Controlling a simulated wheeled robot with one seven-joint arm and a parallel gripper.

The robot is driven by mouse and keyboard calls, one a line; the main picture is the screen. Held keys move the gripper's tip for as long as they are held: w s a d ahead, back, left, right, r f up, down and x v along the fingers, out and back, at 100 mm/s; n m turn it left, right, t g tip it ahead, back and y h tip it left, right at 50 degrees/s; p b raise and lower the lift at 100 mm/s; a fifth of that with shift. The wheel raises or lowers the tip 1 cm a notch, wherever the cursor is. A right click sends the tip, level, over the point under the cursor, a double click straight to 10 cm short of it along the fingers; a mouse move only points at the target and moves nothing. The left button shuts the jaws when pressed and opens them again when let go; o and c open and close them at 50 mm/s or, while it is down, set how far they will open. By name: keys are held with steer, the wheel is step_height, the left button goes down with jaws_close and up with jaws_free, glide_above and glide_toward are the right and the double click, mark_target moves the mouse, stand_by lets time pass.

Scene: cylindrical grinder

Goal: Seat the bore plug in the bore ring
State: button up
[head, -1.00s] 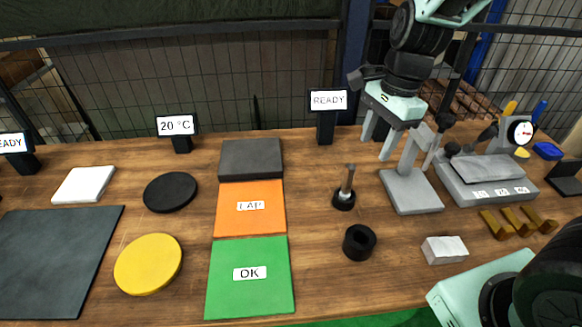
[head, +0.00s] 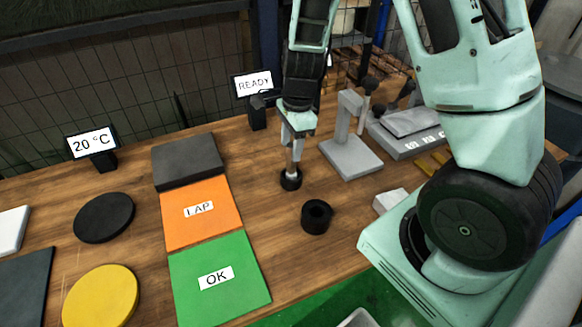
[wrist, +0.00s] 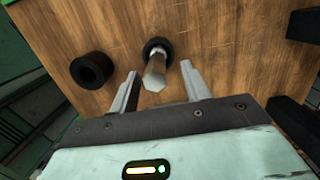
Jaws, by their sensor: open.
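The bore plug (wrist: 155,73), a grey metal pin with a faceted end, stands upright in a black round holder (head: 290,181). The holder also shows in the wrist view (wrist: 157,46). My gripper (head: 294,165) is open and points down over the plug. In the wrist view the fingers of my gripper (wrist: 159,70) stand on either side of the plug, with gaps visible. In the head view my gripper hides most of the plug. The bore ring (head: 316,217), black and thick with an open hole, lies on the table nearer the front; it also shows in the wrist view (wrist: 92,70).
A grey stand (head: 350,155) stands right of the plug, and a pale block (head: 391,200) lies right of the ring. Orange LAP (head: 200,212) and green OK (head: 217,278) pads lie to the left. A READY display (head: 254,84) stands behind. Bare wood surrounds the ring.

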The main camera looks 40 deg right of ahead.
mark_target(288, 174)
steer(key=shift+s+a+f, duration=0.15)
steer(key=shift+f, duration=1.2)
steer(key=shift+s+a+f, duration=0.1)
steer(key=shift+a+f, duration=0.05)
steer(key=shift+f, duration=1.2)
jaws_close()
